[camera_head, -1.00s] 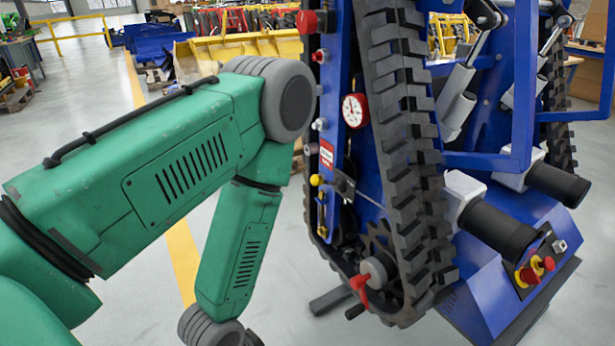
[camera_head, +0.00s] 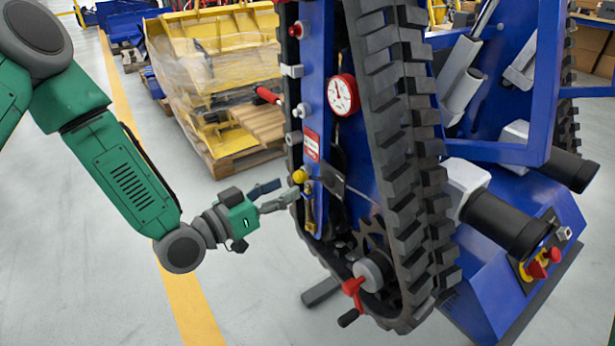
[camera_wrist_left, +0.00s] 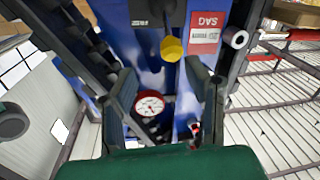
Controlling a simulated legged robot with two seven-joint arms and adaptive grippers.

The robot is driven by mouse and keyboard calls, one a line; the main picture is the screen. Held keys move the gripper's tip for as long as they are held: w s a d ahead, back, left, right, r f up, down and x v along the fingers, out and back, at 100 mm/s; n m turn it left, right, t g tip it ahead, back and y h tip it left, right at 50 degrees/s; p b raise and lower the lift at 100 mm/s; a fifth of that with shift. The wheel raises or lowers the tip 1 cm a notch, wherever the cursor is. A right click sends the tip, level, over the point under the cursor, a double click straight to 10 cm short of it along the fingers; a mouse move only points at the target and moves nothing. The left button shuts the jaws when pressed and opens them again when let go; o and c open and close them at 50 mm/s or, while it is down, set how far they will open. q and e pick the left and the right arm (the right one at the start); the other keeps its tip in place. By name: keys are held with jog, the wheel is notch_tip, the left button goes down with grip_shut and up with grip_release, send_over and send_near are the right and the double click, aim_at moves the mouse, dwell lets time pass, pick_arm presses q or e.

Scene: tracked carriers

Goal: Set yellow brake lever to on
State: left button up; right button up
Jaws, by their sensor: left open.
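The yellow brake lever shows as a yellow round knob (camera_head: 299,176) on the narrow blue side panel of the tracked carrier (camera_head: 319,60), below a red label. In the left wrist view the yellow knob (camera_wrist_left: 171,48) hangs from a dark mount, just past the fingertips and roughly between their lines. My left gripper (camera_head: 287,191) is open and empty, pointing right at the panel just below and left of the knob. It also shows in the wrist view (camera_wrist_left: 160,72), with the fingers spread. I cannot tell any contact. My right gripper is not in view.
A pressure gauge (camera_head: 342,95) sits higher on the panel. A red-handled lever (camera_head: 268,95) sticks out left. The black track (camera_head: 398,150) runs beside the panel; a red crank (camera_head: 354,288) is low down. A wrapped pallet load (camera_head: 222,80) stands behind. Floor left is clear.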

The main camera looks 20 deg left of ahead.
aim_at(294, 178)
pick_arm(q)
jog(key=x, duration=0.7)
jog(key=shift+w+a+f+b, duration=0.15)
jog(key=shift+w+b, duration=0.05)
jog(key=shift+b, duration=0.2)
jog(key=shift+s+a, duration=0.15)
jog(key=shift+a, duration=0.65)
grip_shut()
jog(key=shift+s+a, duration=0.1)
jog(key=shift+a, duration=0.4)
jog(key=shift+d, duration=0.3)
jog(key=shift+t+b, duration=0.3)
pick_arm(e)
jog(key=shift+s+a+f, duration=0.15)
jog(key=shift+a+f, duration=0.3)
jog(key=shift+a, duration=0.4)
